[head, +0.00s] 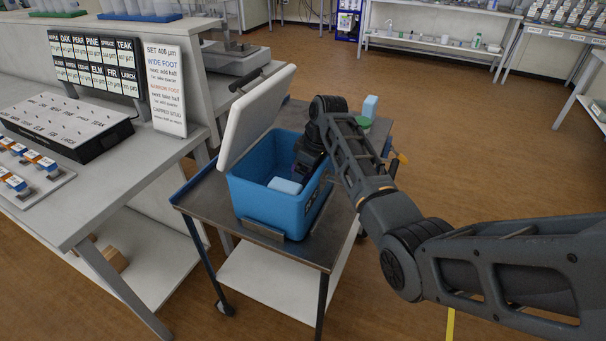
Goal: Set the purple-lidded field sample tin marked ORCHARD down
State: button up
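My arm reaches down into a blue cool box (262,205), whose white lid (258,112) stands open. My gripper (304,165) is at the box's right inner side, and its fingertips are hidden by the wrist and the box. I cannot tell whether it is open or shut, or whether it holds anything. I cannot make out the purple-lidded ORCHARD tin; a small dark purplish patch shows beside the gripper, too unclear to name. A pale blue block (285,186) lies in the box, left of the gripper.
The box stands on a dark-topped trolley (205,195). A pale blue object (370,106) and a green-topped item (363,123) are behind my arm. A bench at left holds a labelled slotted block (62,125) and a sign (166,90). Floor at right is clear.

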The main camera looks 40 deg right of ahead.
jog(key=v, duration=1.1)
jog(key=shift+s+r, duration=0.1)
jog(key=shift+d, duration=0.1)
